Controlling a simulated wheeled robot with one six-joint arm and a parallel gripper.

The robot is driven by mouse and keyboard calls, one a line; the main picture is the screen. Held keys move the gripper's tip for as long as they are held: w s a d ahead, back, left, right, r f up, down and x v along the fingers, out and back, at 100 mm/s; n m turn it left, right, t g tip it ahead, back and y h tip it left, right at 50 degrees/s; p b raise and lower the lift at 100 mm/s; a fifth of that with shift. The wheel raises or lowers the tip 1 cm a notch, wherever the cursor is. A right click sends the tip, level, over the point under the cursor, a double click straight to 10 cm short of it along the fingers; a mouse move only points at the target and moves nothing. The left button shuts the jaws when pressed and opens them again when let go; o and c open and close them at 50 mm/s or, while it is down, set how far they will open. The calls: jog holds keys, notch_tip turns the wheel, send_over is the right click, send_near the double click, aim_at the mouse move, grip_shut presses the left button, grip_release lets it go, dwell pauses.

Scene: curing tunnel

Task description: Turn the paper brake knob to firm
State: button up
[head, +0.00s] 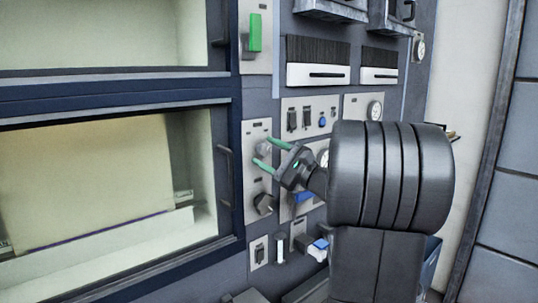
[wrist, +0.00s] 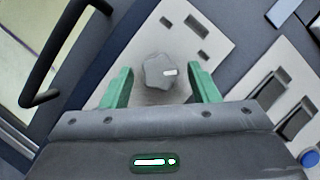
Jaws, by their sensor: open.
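The same knob shows in the head view (head: 262,148) on the narrow plate, partly behind my fingers. My gripper (wrist: 161,77) is open, with one green finger on each side of the knob and a visible gap on both sides. In the head view my gripper (head: 262,152) reaches left to that plate. I cannot tell how deep the fingertips are, and the knob's labels are unreadable.
A dark knob (head: 264,204) sits lower on the same plate. A black door handle (wrist: 50,55) stands out close by on the left. A plate with dark switches (wrist: 283,105) and a blue button (wrist: 310,158) lies to the right. A green lever (head: 254,33) is above.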

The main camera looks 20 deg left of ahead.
jog(key=b+v, duration=0.3)
jog(key=v, duration=1.1)
jog(key=shift+a+r, duration=0.1)
jog(key=p+x, duration=0.3)
jog(key=x, duration=1.1)
